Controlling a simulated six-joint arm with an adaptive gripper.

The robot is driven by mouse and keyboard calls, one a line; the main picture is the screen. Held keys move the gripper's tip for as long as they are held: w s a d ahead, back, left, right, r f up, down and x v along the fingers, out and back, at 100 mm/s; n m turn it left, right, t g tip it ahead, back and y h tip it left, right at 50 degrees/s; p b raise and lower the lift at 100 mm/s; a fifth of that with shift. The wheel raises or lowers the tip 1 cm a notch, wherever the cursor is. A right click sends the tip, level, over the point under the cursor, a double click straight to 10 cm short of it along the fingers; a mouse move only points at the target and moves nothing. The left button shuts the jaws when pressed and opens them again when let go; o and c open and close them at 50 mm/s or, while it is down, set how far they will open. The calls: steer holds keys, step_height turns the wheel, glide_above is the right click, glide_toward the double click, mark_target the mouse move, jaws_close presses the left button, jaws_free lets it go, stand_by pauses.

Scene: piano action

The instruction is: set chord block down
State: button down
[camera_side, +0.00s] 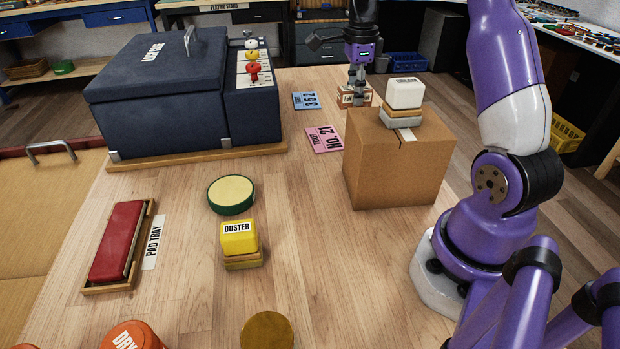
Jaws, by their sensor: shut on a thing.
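My gripper (356,86) points down at the far side of the table, behind the cardboard box. It is shut on a small light-brown block with a pale label, which I take to be the chord block (347,98). The label is too small to read. The box's top edge hides the block's lower part, so I cannot tell whether it touches the table.
The cardboard box (394,170) bears a white-topped block (404,93). Blue and pink cards (323,139) lie left of it. A dark blue case (160,95) stands at the left. A yellow duster (239,237), green-rimmed disc (231,194) and pad tray (118,245) sit nearer.

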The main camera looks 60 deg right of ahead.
steer(key=s+d+f, duration=0.1)
steer(key=d+f, duration=0.1)
steer(key=d, duration=0.1)
steer(key=s+d+f, duration=0.1)
steer(key=d+f, duration=0.1)
steer(key=d, duration=0.1)
steer(key=s+d+f, duration=0.1)
steer(key=d+f, duration=0.1)
steer(key=d, duration=0.1)
steer(key=shift+d, duration=0.35)
steer(key=shift+d+f, duration=0.1)
steer(key=shift+f, duration=2)
steer(key=shift+f, duration=0.1)
steer(key=c, duration=0.5)
jaws_free()
steer(key=shift+c, duration=0.2)
